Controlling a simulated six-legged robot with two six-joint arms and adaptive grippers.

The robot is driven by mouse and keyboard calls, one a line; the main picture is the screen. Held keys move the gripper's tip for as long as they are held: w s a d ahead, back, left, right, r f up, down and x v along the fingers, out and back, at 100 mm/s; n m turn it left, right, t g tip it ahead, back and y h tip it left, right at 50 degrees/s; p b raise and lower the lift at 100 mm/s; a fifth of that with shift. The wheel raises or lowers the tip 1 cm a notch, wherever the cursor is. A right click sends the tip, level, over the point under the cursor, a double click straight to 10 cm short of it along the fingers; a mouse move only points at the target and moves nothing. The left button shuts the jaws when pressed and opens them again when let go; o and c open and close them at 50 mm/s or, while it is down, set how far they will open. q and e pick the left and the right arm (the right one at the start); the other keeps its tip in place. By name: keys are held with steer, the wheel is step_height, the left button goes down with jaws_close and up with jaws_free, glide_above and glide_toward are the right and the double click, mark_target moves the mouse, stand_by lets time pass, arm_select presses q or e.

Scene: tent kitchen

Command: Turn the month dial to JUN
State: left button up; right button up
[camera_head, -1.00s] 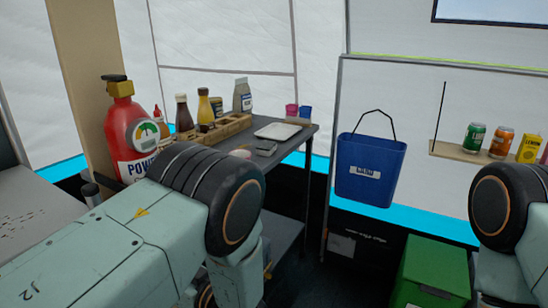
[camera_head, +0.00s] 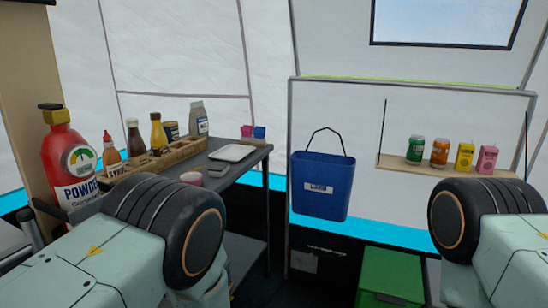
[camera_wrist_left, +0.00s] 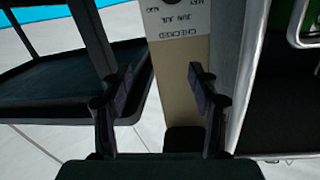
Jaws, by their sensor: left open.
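In the left wrist view a pale label (camera_wrist_left: 180,18) with month names, MAY, JUN and JUL among them, and the word CHECKED sits on a beige post or board (camera_wrist_left: 181,80). Its lettering looks upside down, and the top of the label is cut off by the frame edge.
A red fire extinguisher (camera_head: 70,160) stands at left beside a beige post (camera_head: 22,80). A dark table (camera_head: 228,179) holds a wooden rack (camera_head: 170,158), bottles and a white tray (camera_head: 233,152). A blue bin (camera_head: 322,188), a green box (camera_head: 391,275) and a shelf (camera_head: 400,166) are right.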

arm_select(q)
steer(key=s+d+f+m+h+p, duration=0.1)
steer(key=s+d+f+m+h, duration=0.2)
steer(key=s+f+m+h, duration=0.65)
steer(key=s+d+g+h+p, duration=0.1)
steer(key=s+g, duration=0.3)
steer(key=s, duration=0.8)
steer(key=s+d+f+g+h+p, duration=0.1)
steer(key=s+d+g+h+p, duration=0.1)
steer(key=s, duration=0.9)
steer(key=shift+s+d+f+g+h+p, duration=0.35)
steer(key=shift+g+h+p, duration=0.1)
steer(key=shift+g+h, duration=0.75)
steer(key=shift+m, duration=0.25)
